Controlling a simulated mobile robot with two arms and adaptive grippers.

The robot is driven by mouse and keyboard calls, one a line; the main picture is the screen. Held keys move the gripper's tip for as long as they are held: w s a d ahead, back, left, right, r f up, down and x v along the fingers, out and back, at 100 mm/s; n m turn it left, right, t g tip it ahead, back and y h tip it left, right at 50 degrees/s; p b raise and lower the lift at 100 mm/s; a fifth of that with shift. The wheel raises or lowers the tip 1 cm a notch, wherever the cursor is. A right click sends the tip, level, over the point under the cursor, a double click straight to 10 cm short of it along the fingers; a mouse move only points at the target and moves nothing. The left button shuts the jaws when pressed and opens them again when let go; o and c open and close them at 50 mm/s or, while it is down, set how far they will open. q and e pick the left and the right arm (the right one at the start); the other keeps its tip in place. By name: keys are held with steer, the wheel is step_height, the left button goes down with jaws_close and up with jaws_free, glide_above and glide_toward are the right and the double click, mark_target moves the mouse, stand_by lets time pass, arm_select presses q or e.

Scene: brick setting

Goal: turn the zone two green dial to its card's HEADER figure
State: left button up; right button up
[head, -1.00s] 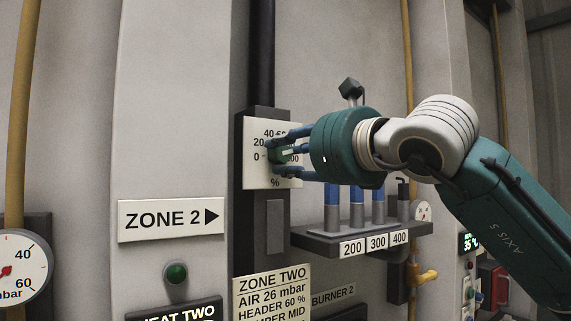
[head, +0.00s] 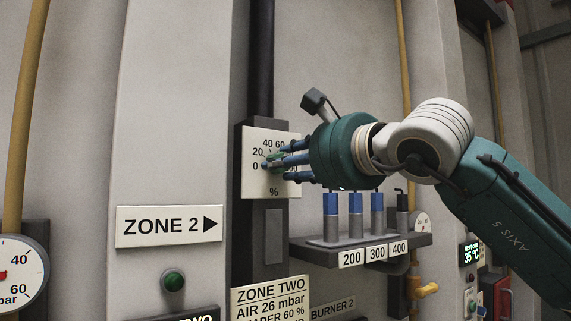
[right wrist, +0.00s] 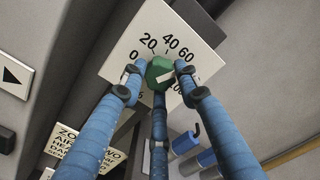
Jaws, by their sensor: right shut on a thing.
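The green dial (head: 270,158) sits on a white scale plate (head: 256,183) marked in percent, on a dark column. In the right wrist view the dial (right wrist: 159,70) is between my blue fingers, with 0, 20, 40 and 60 legible around it. My right gripper (head: 277,161) is shut on the dial; it also shows in the right wrist view (right wrist: 158,82). A white mark shows beside the dial, but I cannot tell which figure the dial points to. The zone two card (head: 270,298) is below; its line ending "ADER 60 %" is legible. My left gripper is not in view.
A shelf (head: 330,250) with blue-topped pegs labelled 200, 300 and 400 juts out below my right gripper. A ZONE 2 sign (head: 168,226) and a green button (head: 173,281) are at left. A gauge (head: 20,278) is at the left edge.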

steer(key=shift+w+d+f+n, duration=0.1)
steer(key=shift+w+f+n, duration=0.05)
steer(key=shift+n, duration=0.25)
stand_by(0.3)
steer(key=o, duration=1.1)
steer(key=shift+o, duration=0.2)
steer(key=shift+d, duration=0.15)
steer(key=v, duration=1.2)
steer(key=shift+w, duration=0.1)
